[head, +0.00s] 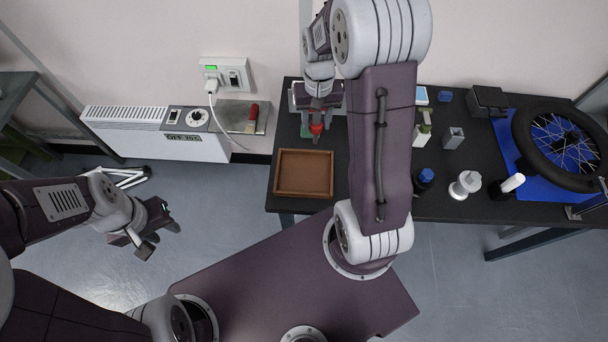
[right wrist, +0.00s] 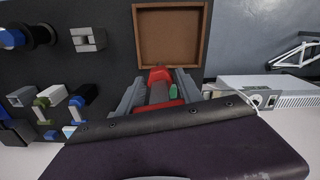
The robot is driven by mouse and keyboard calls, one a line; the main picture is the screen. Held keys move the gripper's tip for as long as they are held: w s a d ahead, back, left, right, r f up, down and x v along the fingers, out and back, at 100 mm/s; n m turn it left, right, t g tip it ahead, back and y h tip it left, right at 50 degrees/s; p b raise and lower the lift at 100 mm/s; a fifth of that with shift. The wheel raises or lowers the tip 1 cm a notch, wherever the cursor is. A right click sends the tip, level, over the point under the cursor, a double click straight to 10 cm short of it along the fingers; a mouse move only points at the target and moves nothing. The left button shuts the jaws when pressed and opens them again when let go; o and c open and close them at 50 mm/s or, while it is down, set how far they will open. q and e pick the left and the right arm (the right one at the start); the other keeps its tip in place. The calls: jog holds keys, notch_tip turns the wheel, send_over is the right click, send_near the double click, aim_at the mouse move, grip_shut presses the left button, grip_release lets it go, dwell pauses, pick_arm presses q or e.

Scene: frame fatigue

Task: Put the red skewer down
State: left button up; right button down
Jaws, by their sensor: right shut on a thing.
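The red skewer (head: 316,129) is held in my right gripper (head: 318,112) near the back left of the dark table. In the right wrist view the red skewer (right wrist: 160,75) sits between the two grey fingers of my right gripper (right wrist: 158,92), with a small green part beside it. Whether it touches the tabletop cannot be told. A brown wooden tray (head: 304,191) lies just in front of it, empty; it also shows in the right wrist view (right wrist: 170,8). My left gripper (head: 158,238) hangs over the floor, left of the table, with its fingers apart and empty.
A red-handled tool (head: 252,118) lies on a plate by the wall heater (head: 160,143). A bicycle wheel (head: 562,145) rests on a blue mat (head: 511,150) at the right. Small blocks and bottles, including a white one (head: 465,184), stand mid-table. A plugged cable hangs at the wall.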

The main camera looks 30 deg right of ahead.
jog(key=s+d+f+m+b, duration=0.1)
jog(key=d+m, duration=0.1)
jog(key=d, duration=0.5)
jog(key=s+a+f, duration=0.1)
jog(key=a+f, duration=1)
jog(key=shift+a, duration=0.3)
jog(key=shift+s+f, duration=0.1)
jog(key=shift+f, duration=0.1)
jog(key=c, duration=0.8)
grip_release()
jog(key=shift+o, duration=0.2)
jog(key=shift+r, duration=0.1)
